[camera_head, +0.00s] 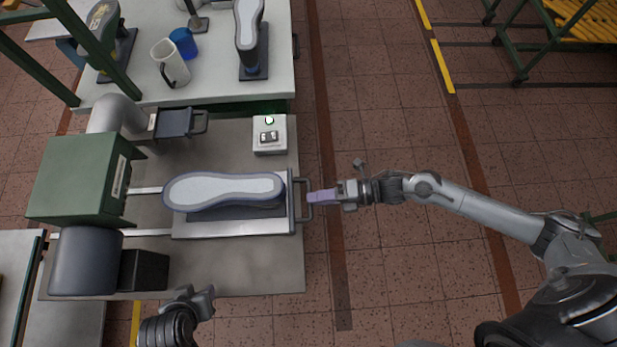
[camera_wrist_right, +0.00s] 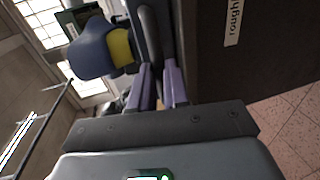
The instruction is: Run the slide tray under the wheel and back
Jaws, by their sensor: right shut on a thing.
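The slide tray (camera_head: 235,229) is a pale metal plate on two rails, drawn out to the right of the green machine housing (camera_head: 80,180). A shoe last (camera_head: 225,190) with a pale sole and purple-blue rim lies sole-up on it. The tray's dark handle (camera_head: 308,187) sticks out at its right end. My right gripper (camera_head: 312,197) is shut on this handle; in the right wrist view its purple fingers (camera_wrist_right: 158,88) sit at a dark bar. The wheel is hidden in the head view. My left gripper (camera_head: 202,301) is at the bench's front edge, apart from the tray; its opening is unclear.
A switch box (camera_head: 269,136) with a green light stands behind the tray. A dark motor (camera_head: 88,260) is at front left. The back table holds a white jug (camera_head: 170,64), a blue cup (camera_head: 184,43) and another last (camera_head: 248,22). Tiled floor right of the bench is open.

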